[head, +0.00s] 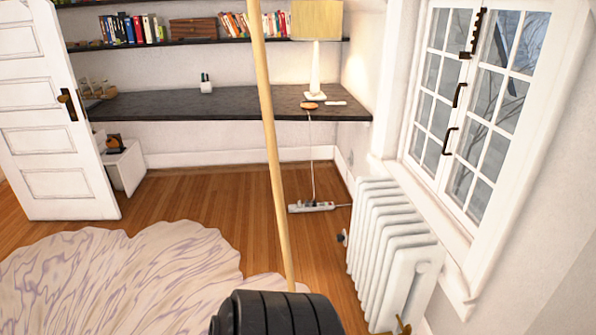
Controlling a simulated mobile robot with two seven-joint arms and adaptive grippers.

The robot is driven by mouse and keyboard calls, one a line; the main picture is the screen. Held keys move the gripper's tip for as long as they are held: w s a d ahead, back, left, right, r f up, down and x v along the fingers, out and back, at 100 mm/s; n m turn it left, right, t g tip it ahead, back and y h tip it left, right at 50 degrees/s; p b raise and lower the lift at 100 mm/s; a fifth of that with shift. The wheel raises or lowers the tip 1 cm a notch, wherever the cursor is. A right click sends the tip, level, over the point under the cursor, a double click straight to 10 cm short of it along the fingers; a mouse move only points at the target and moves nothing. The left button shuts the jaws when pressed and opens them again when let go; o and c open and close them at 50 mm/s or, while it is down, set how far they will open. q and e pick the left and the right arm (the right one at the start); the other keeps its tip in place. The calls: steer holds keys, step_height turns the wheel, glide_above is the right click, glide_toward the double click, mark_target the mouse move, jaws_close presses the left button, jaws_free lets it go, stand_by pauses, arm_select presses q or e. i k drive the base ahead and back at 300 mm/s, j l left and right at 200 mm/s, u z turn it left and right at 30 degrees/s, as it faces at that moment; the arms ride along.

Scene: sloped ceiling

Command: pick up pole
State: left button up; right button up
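The pole (270,130) is a long, thin, light-coloured wooden rod in the middle of the head view. It stands nearly upright, with its top leaning a little to the left. Its upper end runs out of the top of the picture. Its lower end is hidden behind a dark, rounded, ribbed shape (276,314) at the bottom edge, and I cannot tell whether the two touch. I cannot tell what this shape is. No fingers of my left or right gripper can be made out.
A white radiator (392,245) stands under the window (478,110) at right. A pale rug (120,275) covers the floor at lower left. A dark desk (165,106) with a lamp (317,55) runs along the back wall. A white door (45,130) stands at left. A power strip (311,207) lies on bare floor.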

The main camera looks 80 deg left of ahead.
mark_target(253, 6)
steer(key=u, duration=2.6)
